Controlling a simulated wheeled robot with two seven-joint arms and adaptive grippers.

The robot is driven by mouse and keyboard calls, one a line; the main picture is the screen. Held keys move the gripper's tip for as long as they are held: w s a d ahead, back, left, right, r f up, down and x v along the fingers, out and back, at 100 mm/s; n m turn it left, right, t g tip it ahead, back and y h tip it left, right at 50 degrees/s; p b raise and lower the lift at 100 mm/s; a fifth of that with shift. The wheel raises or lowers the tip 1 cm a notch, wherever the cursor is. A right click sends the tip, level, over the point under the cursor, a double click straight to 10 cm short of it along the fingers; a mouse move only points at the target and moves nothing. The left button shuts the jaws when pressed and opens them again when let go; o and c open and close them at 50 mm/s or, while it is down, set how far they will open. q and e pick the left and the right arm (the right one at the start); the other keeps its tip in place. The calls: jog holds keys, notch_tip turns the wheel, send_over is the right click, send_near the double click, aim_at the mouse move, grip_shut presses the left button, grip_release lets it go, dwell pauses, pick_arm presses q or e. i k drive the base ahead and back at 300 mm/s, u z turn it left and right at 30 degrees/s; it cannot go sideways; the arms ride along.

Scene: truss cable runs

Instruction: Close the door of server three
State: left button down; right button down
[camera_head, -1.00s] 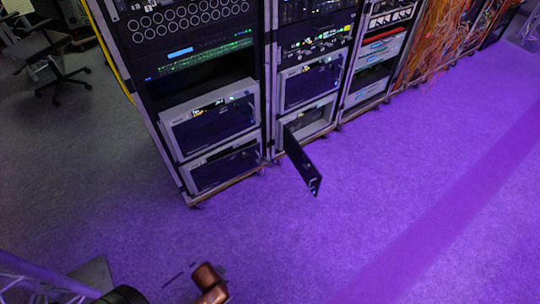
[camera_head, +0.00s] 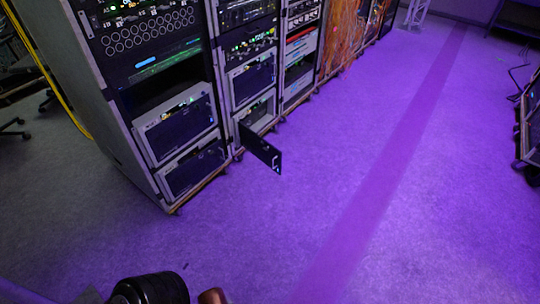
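One server at the bottom of the second rack has its door (camera_head: 261,149) swung open. The door is a dark panel, hinged at its left side and sticking out over the floor toward the lower right. The light server case (camera_head: 254,112) behind it shows partly. Closed servers show above it (camera_head: 252,78) and in the nearer rack (camera_head: 178,127) to the left. No server number is readable.
Racks run in a row from the left toward the upper middle, with orange cables (camera_head: 345,35) farther along. The purple-lit floor (camera_head: 330,200) before them is clear. Dark equipment (camera_head: 528,120) stands at the right edge. A chair (camera_head: 16,130) is at the left.

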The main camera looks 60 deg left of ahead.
aim_at(183, 177)
jog(key=z, duration=0.15)
jog(key=k, duration=0.2)
jog(key=u, duration=0.5)
jog(key=i, duration=1.7)
jog(key=u, duration=1.5)
jog(key=i, duration=1.05)
jog(key=u, duration=1.5)
jog(key=i, duration=0.35)
jog(key=u, duration=0.4)
